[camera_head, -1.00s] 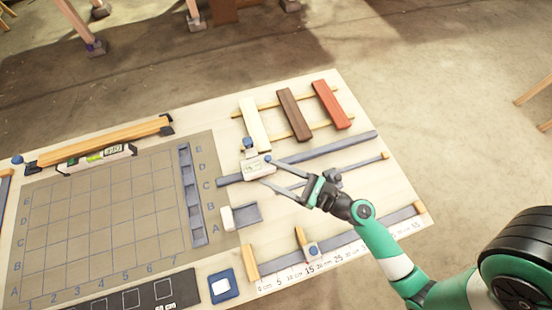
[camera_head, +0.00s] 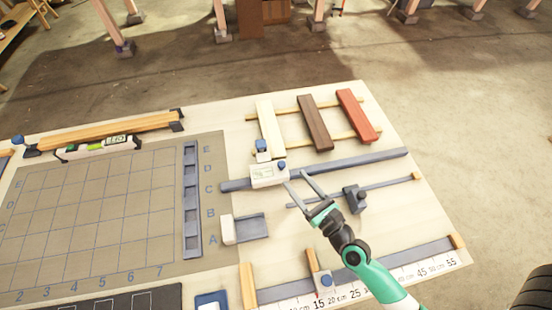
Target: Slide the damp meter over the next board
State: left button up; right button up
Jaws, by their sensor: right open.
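The damp meter (camera_head: 268,176), a white box with a small display and a blue knob, sits on a long grey rail (camera_head: 345,165). Its blue-topped head (camera_head: 263,150) is at the lower end of the cream board (camera_head: 270,125). To the right lie a dark brown board (camera_head: 315,123) and a red board (camera_head: 357,115), all across two wooden strips. My right gripper (camera_head: 295,179) is open and empty, its fingertips just right of the meter, apart or barely touching; I cannot tell which. My left gripper is not in view.
A dark slider (camera_head: 355,199) sits on a thin rod below the rail. A ruler (camera_head: 400,276) with a blue-knobbed slider (camera_head: 324,281) lies in front. A gridded mat (camera_head: 90,215) and a spirit level (camera_head: 95,147) are at left. Concrete floor lies beyond the table.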

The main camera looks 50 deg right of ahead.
aim_at(276, 162)
jog(key=x, duration=1.1)
jog(key=shift+p, duration=0.35)
jog(key=shift+c, duration=0.3)
grip_shut()
dwell(0.3)
